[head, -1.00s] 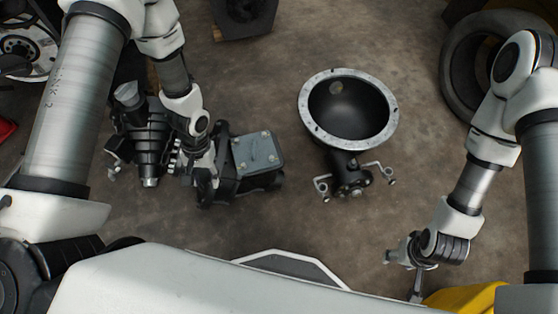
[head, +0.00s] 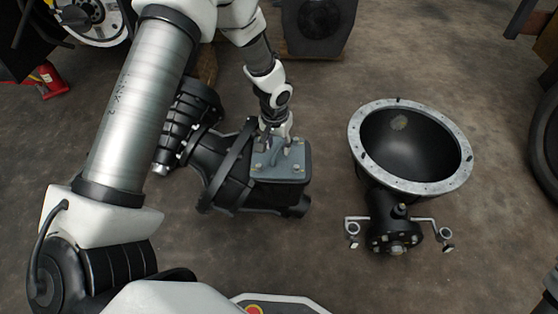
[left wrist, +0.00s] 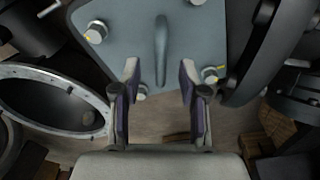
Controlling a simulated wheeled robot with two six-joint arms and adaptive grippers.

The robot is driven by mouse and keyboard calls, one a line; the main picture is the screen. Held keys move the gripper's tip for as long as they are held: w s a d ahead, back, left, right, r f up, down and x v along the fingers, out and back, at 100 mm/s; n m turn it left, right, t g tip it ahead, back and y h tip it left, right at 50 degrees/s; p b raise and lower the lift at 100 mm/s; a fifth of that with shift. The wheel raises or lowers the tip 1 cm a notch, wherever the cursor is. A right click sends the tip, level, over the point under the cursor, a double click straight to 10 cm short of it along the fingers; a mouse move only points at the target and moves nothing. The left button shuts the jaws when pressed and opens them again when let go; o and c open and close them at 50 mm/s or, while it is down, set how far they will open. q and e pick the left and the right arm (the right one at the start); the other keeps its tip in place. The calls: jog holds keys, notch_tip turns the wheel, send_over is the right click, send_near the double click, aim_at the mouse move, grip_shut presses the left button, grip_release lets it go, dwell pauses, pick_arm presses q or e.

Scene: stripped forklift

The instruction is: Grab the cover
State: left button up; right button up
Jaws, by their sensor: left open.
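The cover (head: 293,171) is a blue-grey plate with bolts at its corners, on top of a black housing (head: 232,178) in the head view. In the left wrist view the cover (left wrist: 205,40) fills the upper middle, with a slim raised handle (left wrist: 161,50) at its centre. My left gripper (head: 277,146) is over the cover. In the left wrist view my left gripper (left wrist: 160,74) is open and empty, its fingers on either side of the handle's line. Whether they touch the cover I cannot tell. My right gripper is out of view.
A black bowl-shaped housing with a grey flange (head: 460,175) stands on the floor to the right. A black block (head: 318,25) is at the back, and a tyre (head: 547,140) is at the right edge. Bare floor lies between the two housings.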

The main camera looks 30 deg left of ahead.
aim_at(278, 148)
pick_arm(q)
jog(key=f, duration=0.3)
jog(key=shift+w+f+b, duration=0.1)
jog(key=shift+w+b, duration=0.1)
jog(key=shift+b, duration=0.2)
jog(key=shift+r, duration=0.2)
grip_shut()
